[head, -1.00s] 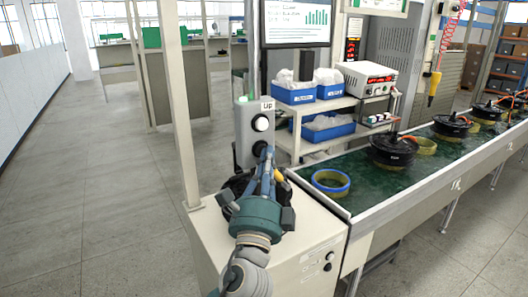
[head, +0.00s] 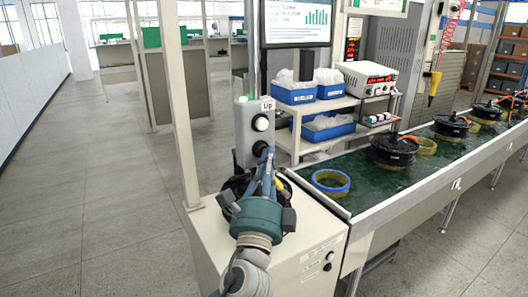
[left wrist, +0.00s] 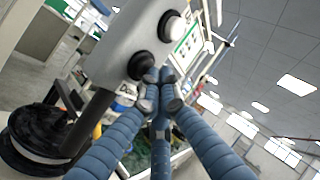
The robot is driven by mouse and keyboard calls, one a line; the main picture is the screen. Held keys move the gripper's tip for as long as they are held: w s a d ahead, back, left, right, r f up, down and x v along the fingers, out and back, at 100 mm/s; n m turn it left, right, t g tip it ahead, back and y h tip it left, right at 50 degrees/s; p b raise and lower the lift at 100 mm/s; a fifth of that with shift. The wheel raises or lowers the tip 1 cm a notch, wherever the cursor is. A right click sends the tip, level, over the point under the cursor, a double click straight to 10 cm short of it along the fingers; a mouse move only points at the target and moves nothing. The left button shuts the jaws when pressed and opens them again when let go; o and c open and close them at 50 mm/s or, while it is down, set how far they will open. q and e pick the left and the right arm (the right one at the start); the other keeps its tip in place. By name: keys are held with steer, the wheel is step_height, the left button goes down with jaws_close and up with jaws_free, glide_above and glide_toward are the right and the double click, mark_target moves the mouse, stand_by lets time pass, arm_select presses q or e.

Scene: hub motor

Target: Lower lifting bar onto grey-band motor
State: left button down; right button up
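A grey control box (head: 252,130) labelled "Up" stands on a cabinet, with a white button (head: 261,123) above a black button (head: 260,148). My left gripper (head: 267,153) is in front of the box, fingertips at the black button. In the left wrist view its blue fingers (left wrist: 160,82) are drawn together with nothing between them, tips at or very near the black button (left wrist: 143,66). A black motor-like part (head: 235,186) is largely hidden behind the gripper. In the left wrist view a dark upright rod (left wrist: 88,123) stands by a round black part (left wrist: 35,150).
A green conveyor (head: 375,178) runs to the right, carrying a blue-rimmed ring (head: 331,182) and several black motors, one nearest (head: 393,150). A shelf with blue bins (head: 293,94) stands behind. A pale post (head: 176,105) rises left of the box. The left floor is open.

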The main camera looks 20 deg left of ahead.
arm_select(q)
steer(key=shift+s+d, duration=0.5)
steer(key=shift+d, duration=0.05)
steer(key=shift+f, duration=0.1)
steer(key=s+d, duration=0.1)
steer(key=d, duration=0.1)
steer(key=s+d, duration=0.2)
steer(key=shift+b, duration=0.35)
stand_by(0.9)
